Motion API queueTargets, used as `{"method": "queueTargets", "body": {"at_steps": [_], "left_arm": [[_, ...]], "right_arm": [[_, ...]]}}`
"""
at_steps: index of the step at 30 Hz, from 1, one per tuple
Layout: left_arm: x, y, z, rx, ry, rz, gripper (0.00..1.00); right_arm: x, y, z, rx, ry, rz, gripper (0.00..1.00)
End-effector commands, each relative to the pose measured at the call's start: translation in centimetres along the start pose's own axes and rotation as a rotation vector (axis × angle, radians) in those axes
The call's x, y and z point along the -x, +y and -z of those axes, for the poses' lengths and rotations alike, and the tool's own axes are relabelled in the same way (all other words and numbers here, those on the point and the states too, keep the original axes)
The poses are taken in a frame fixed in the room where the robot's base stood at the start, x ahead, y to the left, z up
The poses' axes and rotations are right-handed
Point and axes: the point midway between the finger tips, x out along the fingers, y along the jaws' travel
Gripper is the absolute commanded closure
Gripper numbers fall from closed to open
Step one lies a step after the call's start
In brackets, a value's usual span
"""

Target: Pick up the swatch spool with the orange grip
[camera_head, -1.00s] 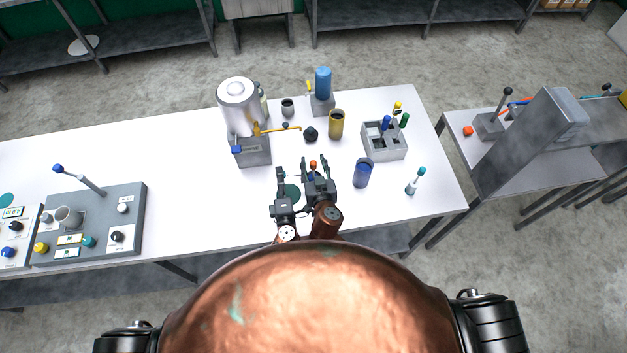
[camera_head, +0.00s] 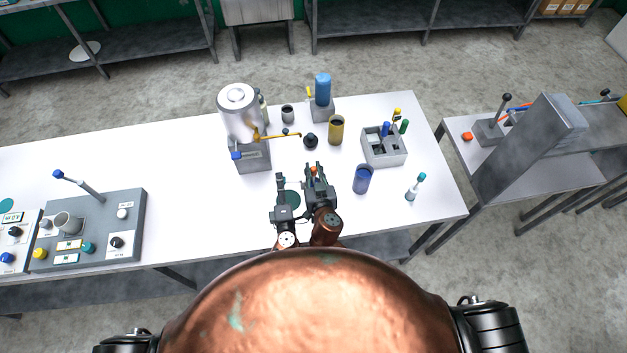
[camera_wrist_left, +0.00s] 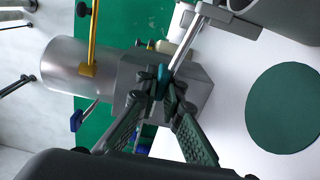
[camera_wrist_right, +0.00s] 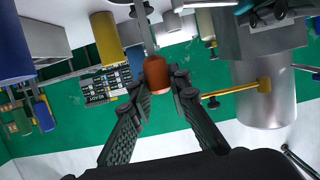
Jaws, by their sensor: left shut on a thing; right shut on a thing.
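The swatch spool's orange grip (camera_head: 315,169) shows at the tips of my right gripper (camera_head: 316,174) in the head view. In the right wrist view the right gripper (camera_wrist_right: 158,84) is shut on the orange grip (camera_wrist_right: 157,72), with a metal rod running up from it. My left gripper (camera_head: 281,182) is close beside, to its left. In the left wrist view the left gripper (camera_wrist_left: 165,90) is shut on a small teal grip (camera_wrist_left: 163,78) joined to a metal rod. The spools' far ends are hard to make out.
A metal drum (camera_head: 238,115) with a yellow lever stands behind. A green disc (camera_wrist_left: 285,108) lies near the grippers.

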Motion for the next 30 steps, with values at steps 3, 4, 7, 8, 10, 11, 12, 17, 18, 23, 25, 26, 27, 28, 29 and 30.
{"method": "queueTargets", "body": {"at_steps": [3,4,7,8,10,11,12,17,18,23,25,26,27,28,29,30], "left_arm": [[0.0,-0.1,0.0,-0.001,0.0,0.001,1.0],[0.0,-0.1,0.0,-0.001,0.0,0.001,1.0],[0.0,-0.1,0.0,-0.001,0.0,0.001,1.0],[0.0,-0.1,0.0,-0.001,0.0,0.001,1.0],[0.0,-0.1,0.0,-0.001,0.0,0.001,1.0],[0.0,-0.1,0.0,-0.001,0.0,0.001,1.0],[0.0,-0.1,0.0,-0.001,0.0,0.001,1.0],[0.0,-0.1,0.0,-0.001,0.0,0.001,1.0],[0.0,-0.1,0.0,-0.001,0.0,0.001,1.0],[0.0,-0.1,0.0,-0.001,0.0,0.001,1.0],[0.0,-0.1,0.0,-0.001,0.0,0.001,1.0],[0.0,-0.1,0.0,-0.001,0.0,0.001,1.0],[0.0,-0.1,0.0,-0.001,0.0,0.001,1.0],[0.0,-0.1,0.0,-0.001,0.0,0.001,1.0],[0.0,-0.1,0.0,-0.001,0.0,0.001,1.0],[0.0,-0.1,0.0,-0.001,0.0,0.001,1.0]], "right_arm": [[0.2,-0.1,0.6,-0.004,0.002,0.001,1.0],[0.3,-0.1,0.9,-0.003,0.003,0.001,1.0],[0.8,-0.1,2.5,-0.005,0.004,0.001,1.0],[0.9,-0.1,3.1,-0.007,0.005,0.002,1.0],[1.4,-0.1,4.5,-0.007,0.005,0.001,1.0],[1.6,-0.1,5.1,-0.006,0.005,0.002,1.0],[1.8,-0.1,5.9,-0.005,0.005,0.002,1.0],[2.5,-0.1,8.3,-0.003,0.004,0.001,1.0],[2.7,-0.1,8.8,-0.004,0.004,0.001,1.0],[3.0,0.0,9.6,-0.001,0.002,0.001,1.0],[3.0,0.0,9.7,0.0,0.002,0.001,1.0],[3.0,0.0,9.7,0.0,0.001,0.001,1.0],[3.0,0.0,9.7,0.0,0.001,0.001,1.0],[3.0,0.0,9.7,0.0,0.001,0.001,1.0],[3.0,0.0,9.7,0.0,0.001,0.001,1.0],[3.0,0.0,9.7,0.0,0.001,0.001,1.0]]}}
